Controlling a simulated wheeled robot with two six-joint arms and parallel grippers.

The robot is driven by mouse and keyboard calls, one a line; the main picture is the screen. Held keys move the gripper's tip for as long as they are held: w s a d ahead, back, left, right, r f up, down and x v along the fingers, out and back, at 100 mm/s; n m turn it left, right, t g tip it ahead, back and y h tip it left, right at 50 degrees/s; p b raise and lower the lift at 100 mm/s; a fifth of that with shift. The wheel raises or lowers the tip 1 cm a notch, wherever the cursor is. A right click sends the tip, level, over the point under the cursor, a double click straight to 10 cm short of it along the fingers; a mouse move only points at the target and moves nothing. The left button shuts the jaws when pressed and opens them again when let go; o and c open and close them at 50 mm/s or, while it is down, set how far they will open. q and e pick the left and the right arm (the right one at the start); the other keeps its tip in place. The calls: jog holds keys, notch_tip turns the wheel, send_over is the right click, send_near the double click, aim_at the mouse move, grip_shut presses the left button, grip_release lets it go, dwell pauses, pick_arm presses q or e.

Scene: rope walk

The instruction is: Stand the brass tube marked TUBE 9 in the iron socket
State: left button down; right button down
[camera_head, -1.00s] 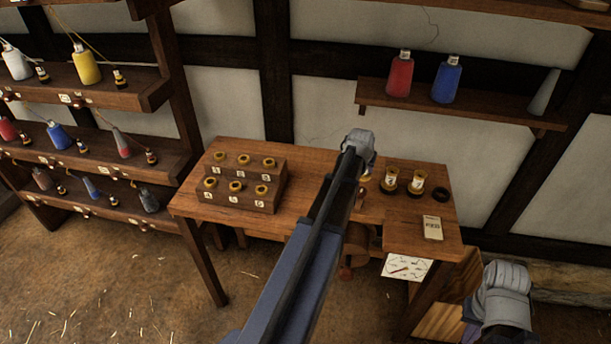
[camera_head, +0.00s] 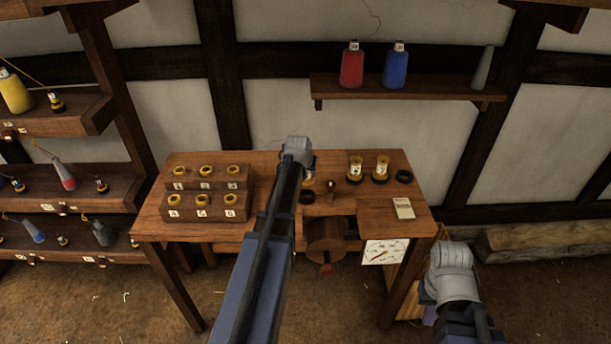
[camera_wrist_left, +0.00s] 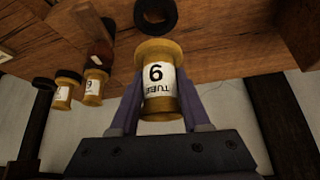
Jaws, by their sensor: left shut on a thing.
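My left gripper (camera_wrist_left: 158,84) is shut on a brass tube (camera_wrist_left: 158,52), whose white label shows TUBE and a digit upside down; read upright it looks like 9. A dark ring (camera_wrist_left: 155,15), likely the iron socket, lies just beyond the tube's end, apart from it; it also shows on the table in the head view (camera_head: 306,197). In the head view my left wrist hides most of the held tube. Two other labelled brass tubes (camera_head: 354,170) (camera_head: 381,168) stand on dark bases to the right.
A stepped wooden rack (camera_head: 205,210) with several brass-ringed places is on the table's left. Another dark ring (camera_head: 404,176) and a pale card (camera_head: 403,208) are at right. A small dark-red knob (camera_head: 330,185) stands near the socket. A shelf (camera_head: 400,88) hangs behind.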

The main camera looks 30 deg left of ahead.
pick_arm(q)
jog(key=shift+f, duration=0.1)
notch_tip(320, 180, down, 6)
jog(key=b, duration=0.5)
jog(key=shift+r+b, duration=0.25)
jog(key=shift+b, duration=0.15)
jog(key=shift+f+b, duration=0.55)
dwell(1.0)
jog(key=c, duration=0.7)
grip_release()
jog(key=shift+o, duration=0.2)
jog(key=shift+r, duration=0.1)
jog(key=p, duration=0.9)
send_near(305, 184)
jog(key=x, duration=0.3)
jog(key=shift+w+a, duration=0.1)
jog(key=shift+w, duration=0.15)
